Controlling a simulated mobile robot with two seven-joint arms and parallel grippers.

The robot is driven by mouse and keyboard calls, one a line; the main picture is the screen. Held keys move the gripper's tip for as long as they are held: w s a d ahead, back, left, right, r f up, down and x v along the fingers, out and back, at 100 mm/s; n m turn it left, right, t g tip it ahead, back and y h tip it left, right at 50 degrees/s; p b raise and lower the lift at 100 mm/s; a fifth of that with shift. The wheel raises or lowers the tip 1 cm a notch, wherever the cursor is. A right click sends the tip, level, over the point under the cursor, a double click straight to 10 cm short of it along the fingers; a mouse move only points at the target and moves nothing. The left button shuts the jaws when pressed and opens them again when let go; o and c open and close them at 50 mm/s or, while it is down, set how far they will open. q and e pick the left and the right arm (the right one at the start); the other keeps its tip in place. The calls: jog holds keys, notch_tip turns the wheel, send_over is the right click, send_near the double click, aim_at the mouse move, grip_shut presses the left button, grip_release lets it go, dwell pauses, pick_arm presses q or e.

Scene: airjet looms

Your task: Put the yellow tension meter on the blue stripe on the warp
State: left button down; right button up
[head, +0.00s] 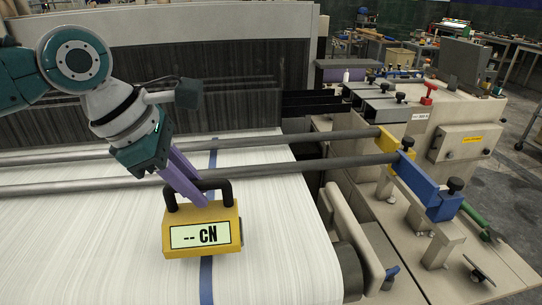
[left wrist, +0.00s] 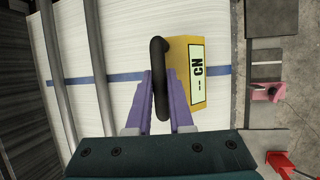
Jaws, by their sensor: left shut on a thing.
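The yellow tension meter (head: 203,229) has a black handle and a display reading "-- cN". In the head view it is over the white warp (head: 95,245), in line with the blue stripe (head: 206,281), which shows in front of it and behind it. My left gripper (head: 203,196) has purple fingers shut on the black handle. The left wrist view shows the fingers (left wrist: 160,95) on both sides of the handle and the meter (left wrist: 190,72) beyond, with the stripe (left wrist: 88,78) running toward it. I cannot tell whether the meter touches the warp. My right gripper is not in view.
Two dark horizontal bars (head: 265,166) cross above the warp behind the meter. The loom's side frame (head: 440,245) with yellow and blue brackets stands at the right. The warp left of the meter is clear.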

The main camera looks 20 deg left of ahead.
pick_arm(q)
jog(key=shift+f, duration=1.3)
jog(key=c, duration=0.8)
grip_release()
jog(key=shift+f, duration=0.1)
jog(key=v, duration=1.2)
jog(key=s+d+f+m, duration=0.8)
jog(key=s+d+m, duration=0.1)
jog(key=m, duration=0.6)
jog(key=s+f+m+y, duration=0.1)
jog(key=s+m+y, duration=0.1)
jog(key=s+m, duration=0.5)
jog(key=m, duration=0.3)
jog(key=shift+s+f+m+g+y+p, duration=0.25)
jog(key=shift+s+m+g+y+p, duration=0.05)
jog(key=shift+m+p, duration=0.1)
